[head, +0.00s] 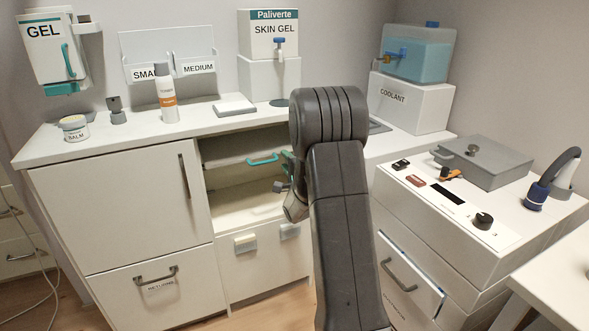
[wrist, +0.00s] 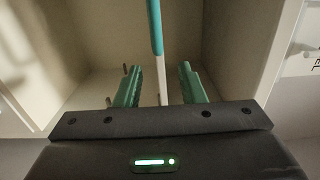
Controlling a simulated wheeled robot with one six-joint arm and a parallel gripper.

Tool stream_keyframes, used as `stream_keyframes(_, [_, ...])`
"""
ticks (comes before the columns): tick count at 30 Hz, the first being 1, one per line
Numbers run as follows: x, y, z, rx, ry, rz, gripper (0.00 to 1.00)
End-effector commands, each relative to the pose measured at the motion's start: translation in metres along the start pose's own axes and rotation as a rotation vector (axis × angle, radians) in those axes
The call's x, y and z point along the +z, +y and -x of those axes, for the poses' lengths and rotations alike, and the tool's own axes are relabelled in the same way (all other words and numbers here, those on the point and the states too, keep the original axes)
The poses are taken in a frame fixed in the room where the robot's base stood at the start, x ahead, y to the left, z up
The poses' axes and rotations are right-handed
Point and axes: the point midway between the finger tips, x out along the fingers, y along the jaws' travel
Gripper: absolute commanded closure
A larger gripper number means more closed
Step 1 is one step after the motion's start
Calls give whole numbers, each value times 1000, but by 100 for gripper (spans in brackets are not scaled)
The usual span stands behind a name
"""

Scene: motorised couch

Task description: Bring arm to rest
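My arm rises in the middle of the head view and bends down behind itself toward an open compartment (head: 235,190) in the white cabinet. My gripper is mostly hidden there by my own arm. In the wrist view my gripper (wrist: 159,88) has its two green fingers spread apart. A teal and white bar (wrist: 156,30) shows in line with the gap between them; I cannot tell whether it touches them. Nothing is clearly held. Pale compartment walls (wrist: 90,35) surround the fingers in the wrist view.
A teal handle (head: 262,160) shows at the compartment. The counter above carries a spray bottle (head: 167,100), a balm jar (head: 74,128) and a skin gel box (head: 268,40). At right stand a coolant box (head: 410,103) and a partly open drawer (head: 408,275).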

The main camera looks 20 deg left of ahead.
Motion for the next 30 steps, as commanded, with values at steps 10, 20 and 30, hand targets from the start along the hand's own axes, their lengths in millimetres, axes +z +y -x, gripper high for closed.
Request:
stream_keyframes(10, [0,-1,54,-1,1,0,64])
stream_keyframes(20, [0,0,61,-1,0,0,64])
stream_keyframes(30, [0,0,46,-3,-1,1,64])
